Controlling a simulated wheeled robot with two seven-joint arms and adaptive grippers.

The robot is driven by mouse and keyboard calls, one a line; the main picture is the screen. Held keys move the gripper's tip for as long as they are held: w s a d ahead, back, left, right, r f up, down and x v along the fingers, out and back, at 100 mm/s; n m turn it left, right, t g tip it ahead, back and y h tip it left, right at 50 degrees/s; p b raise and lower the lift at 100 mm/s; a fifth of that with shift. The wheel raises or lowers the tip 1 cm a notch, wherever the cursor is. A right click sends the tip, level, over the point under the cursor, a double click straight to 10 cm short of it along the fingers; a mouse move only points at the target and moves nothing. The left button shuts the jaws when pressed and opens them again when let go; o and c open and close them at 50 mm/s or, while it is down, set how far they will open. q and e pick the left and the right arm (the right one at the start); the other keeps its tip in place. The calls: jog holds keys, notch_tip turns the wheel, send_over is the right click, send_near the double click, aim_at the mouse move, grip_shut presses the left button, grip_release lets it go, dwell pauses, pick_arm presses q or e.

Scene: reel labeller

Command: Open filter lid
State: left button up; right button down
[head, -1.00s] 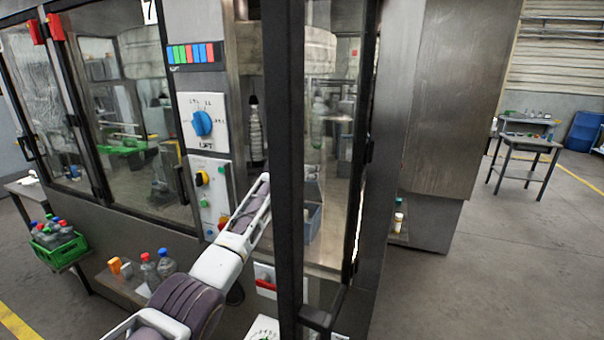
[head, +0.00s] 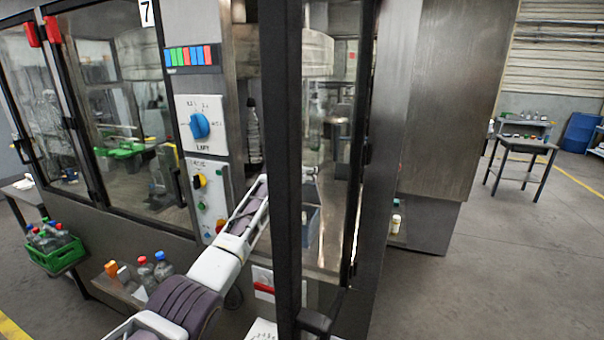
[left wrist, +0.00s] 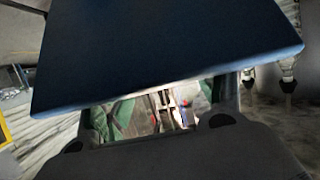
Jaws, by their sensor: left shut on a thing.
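My left arm reaches from the lower left into the machine's open bay. Its gripper is mostly hidden behind the dark door post in the head view. In the left wrist view my left gripper (left wrist: 165,110) is shut, and a wide dark blue panel (left wrist: 165,45), apparently the filter lid, stands tilted across the view close to it. The panel hides the fingertips and the exact grip. A blue-grey box (head: 311,226) sits inside the bay, partly behind the post. My right gripper is not in view.
The dark door post (head: 288,160) stands upright close to my left arm. A control panel with a blue dial (head: 200,125) is left of the bay. A green crate of bottles (head: 58,255) and a shelf of bottles (head: 125,290) are lower left. Open floor lies right.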

pick_arm(q)
jog(key=shift+s+f, duration=0.1)
jog(key=shift+f, duration=0.8)
jog(key=o, duration=1.4)
jog(key=shift+d, duration=0.15)
jog(key=shift+o, duration=0.4)
jog(key=shift+w, duration=0.4)
jog(key=shift+s+r, duration=0.2)
jog(key=shift+r, duration=0.15)
jog(key=shift+s, duration=0.1)
jog(key=shift+s+a+r, duration=0.2)
jog(key=shift+s+a, duration=0.05)
jog(key=shift+s, duration=0.1)
jog(key=v, duration=1)
jog(key=shift+s, duration=0.25)
